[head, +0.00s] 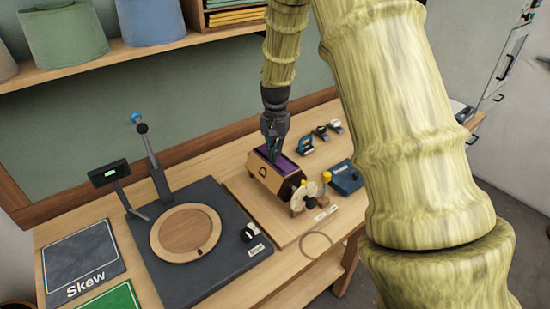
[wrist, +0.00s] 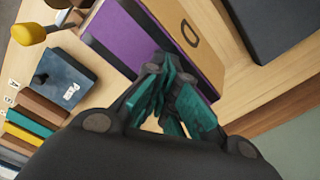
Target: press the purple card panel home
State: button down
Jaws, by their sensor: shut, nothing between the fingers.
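The purple card panel (wrist: 125,38) is the purple face in the wooden box (wrist: 186,22), which bears a dark D-shaped mark. In the head view the box (head: 265,172) stands on the bench with a strip of the purple panel (head: 290,165) showing at its top. My gripper (head: 273,150) points down over the box, its fingertips at or very near the panel. In the wrist view my gripper (wrist: 165,65) is shut and empty, with teal fingers close together in front of the purple face. I cannot tell whether the fingertips touch it, or whether the panel sits flush.
A blue box (head: 345,178), a cream round part (head: 306,193) and small tools (head: 320,132) lie close right of the box. A dark base with a round wooden plate (head: 188,232) and upright lever (head: 152,160) stands left. A shelf (head: 150,52) runs above.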

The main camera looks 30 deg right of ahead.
dwell(0.4)
jog(key=shift+r+p, duration=2.7)
jog(key=shift+r, duration=0.8)
